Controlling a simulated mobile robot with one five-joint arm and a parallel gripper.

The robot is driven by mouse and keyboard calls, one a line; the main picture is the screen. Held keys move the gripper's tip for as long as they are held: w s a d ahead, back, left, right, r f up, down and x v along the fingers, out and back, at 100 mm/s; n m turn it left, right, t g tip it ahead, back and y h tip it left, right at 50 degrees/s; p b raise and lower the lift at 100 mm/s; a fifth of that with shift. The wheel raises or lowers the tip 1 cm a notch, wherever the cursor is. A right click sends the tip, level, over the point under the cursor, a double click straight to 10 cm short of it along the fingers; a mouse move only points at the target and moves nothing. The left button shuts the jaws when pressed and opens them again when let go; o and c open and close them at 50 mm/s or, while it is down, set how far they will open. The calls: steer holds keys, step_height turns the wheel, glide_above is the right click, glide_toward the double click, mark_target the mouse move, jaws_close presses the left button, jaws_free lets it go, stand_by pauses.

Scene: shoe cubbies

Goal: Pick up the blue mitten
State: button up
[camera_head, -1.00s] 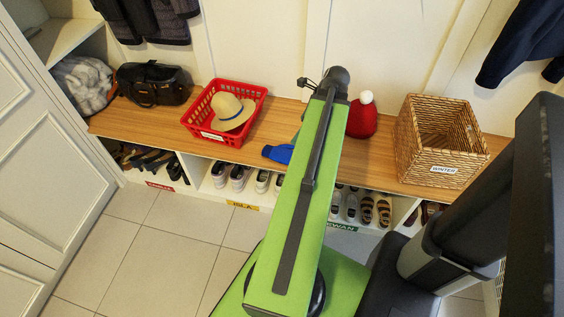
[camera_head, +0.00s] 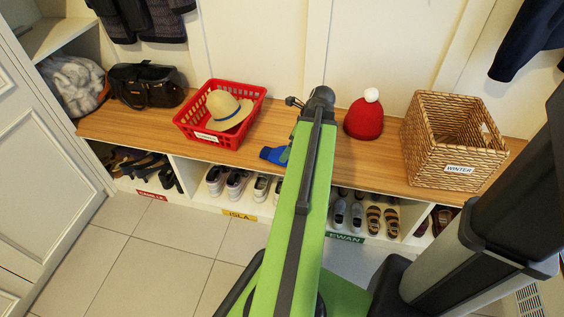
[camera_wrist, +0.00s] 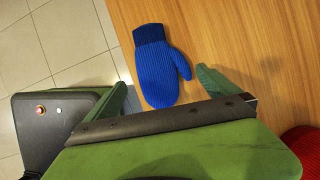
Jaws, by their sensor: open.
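The blue mitten (camera_wrist: 157,70) lies flat on the wooden bench top, near its front edge, with its dark cuff toward the top of the wrist view and its thumb to the right. In the head view the mitten (camera_head: 273,155) shows just left of my arm, which partly hides it. My gripper (camera_wrist: 162,80) is open and empty, its two green fingers apart, one to each side of the mitten's lower part. I cannot tell how high the fingers are above the bench. In the head view my arm hides most of the gripper.
A red basket (camera_head: 184,128) holding a straw hat (camera_head: 226,108) stands left of the mitten. A red beanie (camera_head: 364,120) and a wicker basket (camera_head: 425,160) stand to the right. A dark bag (camera_head: 148,86) is at the far left. Shoe cubbies lie below the bench.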

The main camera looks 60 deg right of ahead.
mark_target(282, 152)
steer(key=b+x, duration=0.4)
steer(key=x, duration=0.1)
steer(key=shift+w+d+b, duration=0.15)
steer(key=shift+w+b, duration=0.2)
steer(key=shift+b, duration=0.05)
steer(key=shift+r, duration=0.15)
steer(key=c, duration=1.2)
step_height(282, 152, up, 5)
steer(key=p, duration=0.5)
steer(key=shift+f, duration=0.2)
steer(key=shift+c, duration=0.2)
steer(key=s+d+r+p, duration=0.4)
steer(key=s+r+p, duration=0.2)
steer(key=s, duration=0.5)
steer(key=shift+r, duration=0.2)
